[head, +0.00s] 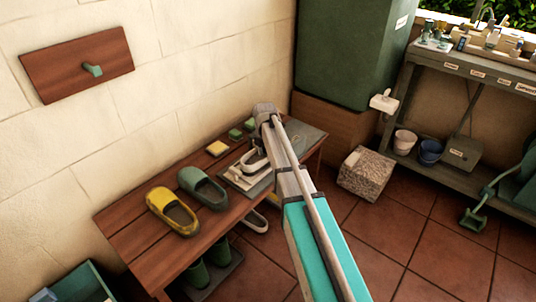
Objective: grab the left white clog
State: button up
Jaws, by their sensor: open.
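Two pale, clog-like shapes lie close together on a grey mat (312,136) at the far half of the wooden bench. The left white clog (238,186) is nearer the green clog, and the other white clog (257,163) is partly hidden by my arm. My arm reaches over the bench from the lower right.
A yellow clog (172,212) and a green clog (203,187) stand on the bench (125,222). Small yellow and green blocks lie along the wall. Green boots (197,273) and another pale shoe (256,221) are below. A stone block (366,174) stands right of my arm, with open tiled floor in front.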

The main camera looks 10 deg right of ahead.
jog(key=shift+f+b, duration=1.2)
jog(key=shift+f, duration=0.25)
jog(key=shift+c, duration=0.2)
grip_shut()
